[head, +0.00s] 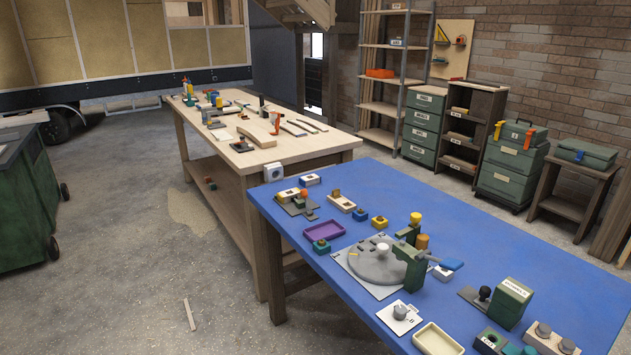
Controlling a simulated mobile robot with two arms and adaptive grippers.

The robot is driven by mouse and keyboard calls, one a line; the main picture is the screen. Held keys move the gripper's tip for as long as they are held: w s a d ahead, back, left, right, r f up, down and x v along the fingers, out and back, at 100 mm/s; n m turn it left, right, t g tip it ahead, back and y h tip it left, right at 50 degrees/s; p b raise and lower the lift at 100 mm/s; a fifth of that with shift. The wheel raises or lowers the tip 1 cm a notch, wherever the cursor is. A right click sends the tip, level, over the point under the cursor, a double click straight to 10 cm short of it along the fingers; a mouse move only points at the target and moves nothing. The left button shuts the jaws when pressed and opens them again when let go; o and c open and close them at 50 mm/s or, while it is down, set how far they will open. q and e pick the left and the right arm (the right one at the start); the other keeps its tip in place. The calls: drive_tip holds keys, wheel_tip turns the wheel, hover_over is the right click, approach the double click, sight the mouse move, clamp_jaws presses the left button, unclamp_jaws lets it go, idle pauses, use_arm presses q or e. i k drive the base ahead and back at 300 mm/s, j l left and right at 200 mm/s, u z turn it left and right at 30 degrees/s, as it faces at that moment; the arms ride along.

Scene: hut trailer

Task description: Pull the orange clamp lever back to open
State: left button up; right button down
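On the blue-topped table, a round grey disc (376,262) sits on a light plate, with a green upright block (412,268) at its right edge. Behind the block is a dark green fixture with a yellow-orange knob (416,218) on top and an orange-brown cylinder (423,241) beside it. A smaller dark fixture (297,205) with an orange knob (304,195) stands at the table's far left corner. I cannot tell for sure which of these is the clamp lever, or whether it is open. Neither of my grippers is in view.
The blue table (560,240) also holds a purple tray (324,230), a cream tray (437,340), a green box (512,303) and several small blocks. Its right rear part is clear. A wooden workbench (205,150) stands behind, and a green bin (25,195) is at left.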

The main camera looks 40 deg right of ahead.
sight(304, 192)
drive_tip(key=i+j+z, duration=0.15)
drive_tip(key=i+z, duration=0.35)
drive_tip(key=i, duration=0.2)
drive_tip(key=i+j+z, duration=0.5)
drive_tip(key=i, duration=0.2)
drive_tip(key=i+j+z, duration=0.6)
drive_tip(key=j, duration=0.3)
drive_tip(key=i+j, duration=0.3)
drive_tip(key=j+z, duration=0.05)
